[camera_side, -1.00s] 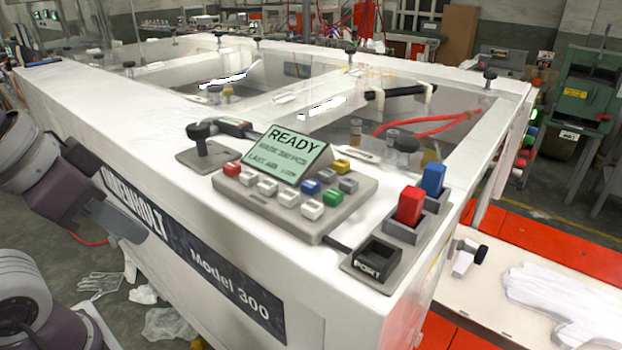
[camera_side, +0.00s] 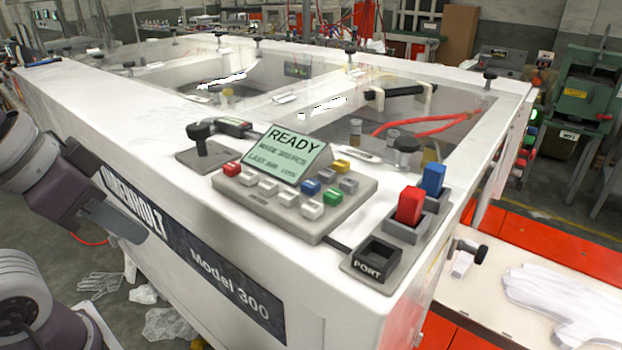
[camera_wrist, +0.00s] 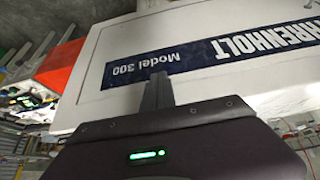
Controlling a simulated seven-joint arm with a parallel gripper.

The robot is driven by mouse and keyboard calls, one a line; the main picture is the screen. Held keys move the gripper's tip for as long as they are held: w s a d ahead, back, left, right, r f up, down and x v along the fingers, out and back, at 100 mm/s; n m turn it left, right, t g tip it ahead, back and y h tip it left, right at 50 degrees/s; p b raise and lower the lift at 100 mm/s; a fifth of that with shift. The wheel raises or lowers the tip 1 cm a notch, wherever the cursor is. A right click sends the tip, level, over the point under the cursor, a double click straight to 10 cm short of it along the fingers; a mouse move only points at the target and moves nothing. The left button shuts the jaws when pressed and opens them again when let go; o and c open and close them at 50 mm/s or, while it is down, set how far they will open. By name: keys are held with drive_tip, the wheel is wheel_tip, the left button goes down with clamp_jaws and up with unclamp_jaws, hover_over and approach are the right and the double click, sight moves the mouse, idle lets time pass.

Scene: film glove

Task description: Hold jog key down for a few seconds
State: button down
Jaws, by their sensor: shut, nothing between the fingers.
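The keypad (camera_side: 250,203) sits on top of the white machine, with small red, white, blue, green, grey and yellow keys. The key labels are too small to read, so I cannot tell which is the jog key. A display (camera_side: 290,155) behind the keys reads READY. My gripper (camera_side: 142,237) is shut and empty, beside the machine's front face, below and left of the keypad and apart from it. In the wrist view my shut fingers (camera_wrist: 159,77) point toward the Model 300 panel (camera_wrist: 185,50); no keys show there.
A black-knobbed lever (camera_side: 200,140) stands left of the keypad. Larger red (camera_side: 410,206) and blue (camera_side: 432,180) rockers and a PORT socket (camera_side: 376,258) are to its right. White gloves (camera_side: 555,300) lie on a side tray. The space above the keypad is clear.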

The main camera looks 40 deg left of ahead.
idle(0.3)
wheel_tip(320, 180, up, 17)
drive_tip(key=n+t+h, duration=0.3)
drive_tip(key=n, duration=0.2)
hover_over(311, 187)
drive_tip(key=shift+s+a, duration=0.1)
drive_tip(key=shift+a, duration=0.35)
drive_tip(key=shift+f, duration=0.1)
drive_tip(key=shift+f, duration=4.35)
drive_tip(key=shift+f, duration=0.1)
drive_tip(key=shift+f, duration=0.3)
